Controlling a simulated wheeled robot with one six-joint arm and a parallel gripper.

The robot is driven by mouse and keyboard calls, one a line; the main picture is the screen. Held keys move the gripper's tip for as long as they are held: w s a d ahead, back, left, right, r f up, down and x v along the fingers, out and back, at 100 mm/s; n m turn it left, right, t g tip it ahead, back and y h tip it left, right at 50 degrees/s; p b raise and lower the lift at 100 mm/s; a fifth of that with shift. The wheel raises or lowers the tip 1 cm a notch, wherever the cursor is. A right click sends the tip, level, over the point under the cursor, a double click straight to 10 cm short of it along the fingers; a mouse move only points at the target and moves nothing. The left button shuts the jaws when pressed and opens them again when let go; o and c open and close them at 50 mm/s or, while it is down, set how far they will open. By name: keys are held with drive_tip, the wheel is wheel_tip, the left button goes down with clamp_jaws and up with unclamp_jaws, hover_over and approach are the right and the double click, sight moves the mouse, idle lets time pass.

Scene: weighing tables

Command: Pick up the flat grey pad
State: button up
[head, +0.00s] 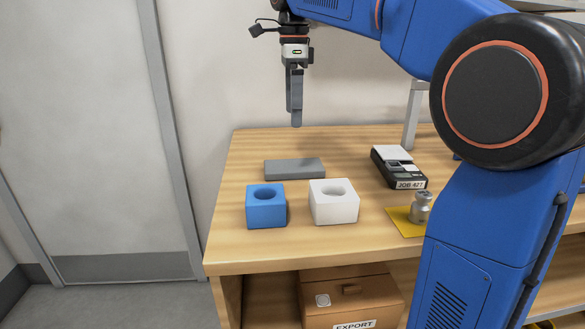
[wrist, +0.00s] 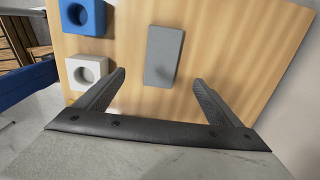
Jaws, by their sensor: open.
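The flat grey pad (head: 294,169) lies on the wooden table behind a blue block and a white block in the head view. In the wrist view the pad (wrist: 163,56) lies flat near the upper middle, beyond my fingertips, with its long side running roughly up and down. My gripper (head: 296,124) hangs above the table over the area of the pad, pointing down. In the wrist view its two fingers (wrist: 158,82) are apart with nothing between them. The gripper is clear of the pad.
The blue block (head: 266,209) and white block (head: 334,204), each with a round hole, stand in front of the pad. A black device labelled JOB 427 (head: 399,168) is to the right. A metal weight (head: 421,207) stands on a yellow mat (head: 399,222).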

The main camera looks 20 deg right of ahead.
hover_over(294, 165)
wheel_tip(294, 165, down, 9)
drive_tip(key=shift+s+a+f, duration=0.1)
drive_tip(key=shift+s, duration=0.05)
drive_tip(key=shift+w+f, duration=0.15)
drive_tip(key=shift+f, duration=1.2)
drive_tip(key=shift+w+f, duration=0.1)
drive_tip(key=shift+f, duration=1.25)
drive_tip(key=c, duration=1.1)
